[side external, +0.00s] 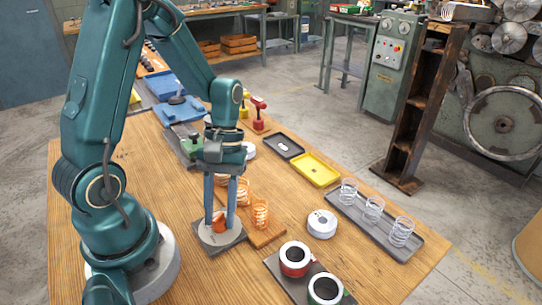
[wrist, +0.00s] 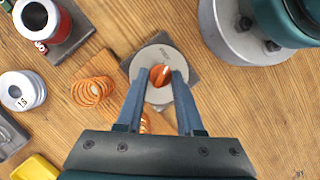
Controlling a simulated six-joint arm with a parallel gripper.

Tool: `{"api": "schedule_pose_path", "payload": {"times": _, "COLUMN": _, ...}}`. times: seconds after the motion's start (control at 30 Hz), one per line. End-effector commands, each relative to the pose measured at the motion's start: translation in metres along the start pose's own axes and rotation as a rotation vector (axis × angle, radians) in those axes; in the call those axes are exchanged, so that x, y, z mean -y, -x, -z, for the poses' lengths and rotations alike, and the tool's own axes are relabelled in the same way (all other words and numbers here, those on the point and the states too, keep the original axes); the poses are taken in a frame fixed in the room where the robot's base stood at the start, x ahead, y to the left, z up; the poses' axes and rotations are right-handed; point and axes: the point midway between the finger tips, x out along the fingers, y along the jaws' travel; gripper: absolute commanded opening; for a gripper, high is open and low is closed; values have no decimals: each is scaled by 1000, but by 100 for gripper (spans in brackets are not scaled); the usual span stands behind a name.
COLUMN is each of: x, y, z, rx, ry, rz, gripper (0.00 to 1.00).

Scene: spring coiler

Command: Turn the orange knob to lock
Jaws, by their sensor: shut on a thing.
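The orange knob (wrist: 160,75) sits in the middle of a round light-grey disc (wrist: 158,54) on a dark square plate. It has a pale line across its top. In the side view the knob (side external: 219,222) shows low between the fingers. My gripper (wrist: 160,77) points down over the disc with its blue-grey fingers on either side of the knob, shut on it. In the side view my gripper (side external: 220,222) reaches down to the disc. Part of the disc's near side is hidden behind the fingers.
Orange springs (side external: 260,212) stand on a wooden board close beside the disc. A white ring marked 15 (wrist: 22,91), a red-banded ring (side external: 295,259) and a green-banded ring (side external: 325,289) stand nearby. A yellow tray (side external: 316,169) and a grey tray of clear springs (side external: 408,250) lie to the right.

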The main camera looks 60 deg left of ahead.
Motion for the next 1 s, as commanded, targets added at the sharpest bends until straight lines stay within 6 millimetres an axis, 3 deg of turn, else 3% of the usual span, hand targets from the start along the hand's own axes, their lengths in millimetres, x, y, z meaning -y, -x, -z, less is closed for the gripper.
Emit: {"api": "schedule_pose_path", "payload": {"times": 1.0, "x": -5, "y": -1, "z": -4, "rx": -47, "ry": -837, "rz": 350, "gripper": 0}}
